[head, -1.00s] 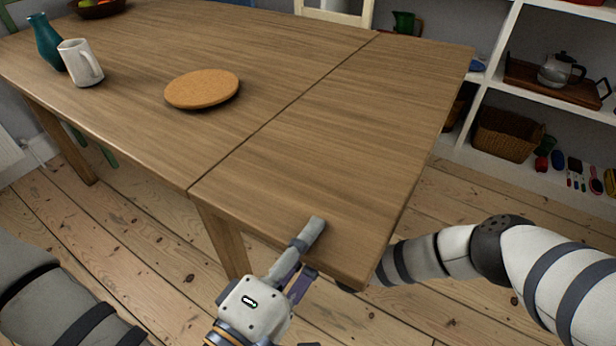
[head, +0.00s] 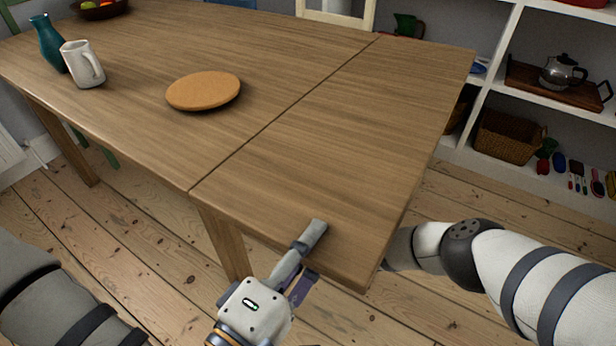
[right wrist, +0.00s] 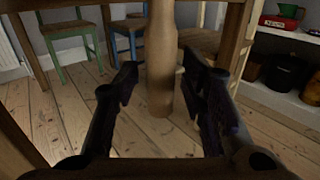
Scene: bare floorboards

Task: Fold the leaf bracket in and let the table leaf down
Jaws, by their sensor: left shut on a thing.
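The table leaf (head: 370,140) is the near right section of the wooden table (head: 190,45), level with the top and parted from it by a thin seam. My left gripper (head: 308,258) is shut on the leaf's near edge, one finger on top, the other below. My right gripper is hidden beneath the leaf in the head view. In the right wrist view, it (right wrist: 158,90) is open under the table. A pale wooden post (right wrist: 160,65) shows between its fingers; I cannot tell whether it is the leaf bracket or whether it touches them.
A cork mat (head: 203,91), a white jug (head: 82,64) and a teal vase (head: 48,45) stand on the fixed top. White shelves (head: 490,70) stand at the right. Chairs (right wrist: 72,45) show beyond the table in the right wrist view. The leaf's top is clear.

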